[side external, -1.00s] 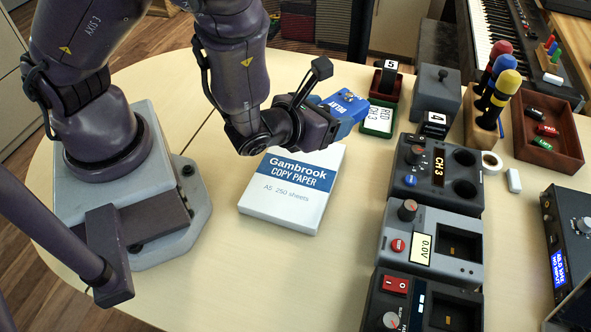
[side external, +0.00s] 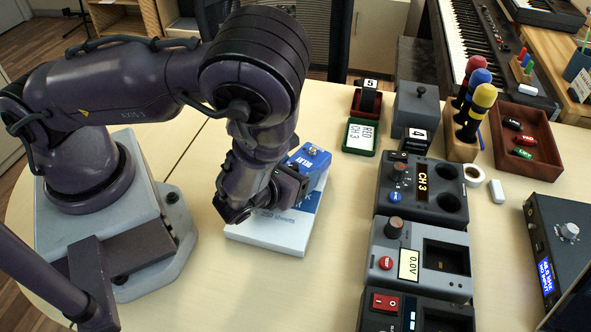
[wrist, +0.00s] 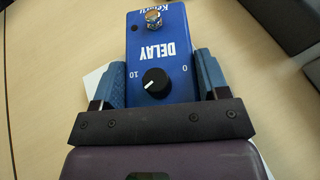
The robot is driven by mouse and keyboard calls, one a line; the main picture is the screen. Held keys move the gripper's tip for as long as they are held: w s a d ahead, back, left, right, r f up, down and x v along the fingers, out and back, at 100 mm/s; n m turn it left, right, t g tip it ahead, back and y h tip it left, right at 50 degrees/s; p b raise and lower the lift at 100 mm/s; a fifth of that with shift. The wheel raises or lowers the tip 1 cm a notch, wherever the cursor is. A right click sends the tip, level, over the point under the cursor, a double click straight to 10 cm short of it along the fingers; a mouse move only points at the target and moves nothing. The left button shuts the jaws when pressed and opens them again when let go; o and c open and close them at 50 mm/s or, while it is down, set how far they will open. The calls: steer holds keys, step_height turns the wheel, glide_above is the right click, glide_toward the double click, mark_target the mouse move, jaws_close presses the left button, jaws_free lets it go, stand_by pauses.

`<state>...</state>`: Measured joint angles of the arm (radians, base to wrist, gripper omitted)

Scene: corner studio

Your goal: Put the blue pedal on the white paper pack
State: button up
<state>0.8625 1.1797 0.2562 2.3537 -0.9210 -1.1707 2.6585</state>
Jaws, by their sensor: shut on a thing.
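The blue pedal (side external: 311,162), labelled DELAY, is held in my gripper (side external: 296,178). In the wrist view the pedal (wrist: 160,48) sits between the two blue-padded fingers of my gripper (wrist: 160,80), knob and footswitch facing up. The white paper pack (side external: 272,242) lies flat on the table, largely hidden by my arm and the pedal. The pedal appears over the pack's far part in the side view. Whether it touches the pack cannot be told. A white corner of the pack (wrist: 93,84) shows beneath the gripper in the wrist view.
A green-rimmed card tray (side external: 360,137) and a red tray (side external: 368,103) stand behind and to the right. Grey and black consoles (side external: 422,187) line the right side. A wooden block with coloured microphones (side external: 462,135) stands beyond. The table between pack and consoles is clear.

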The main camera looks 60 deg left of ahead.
steer(key=shift+f, duration=0.1)
steer(key=o, duration=1.1)
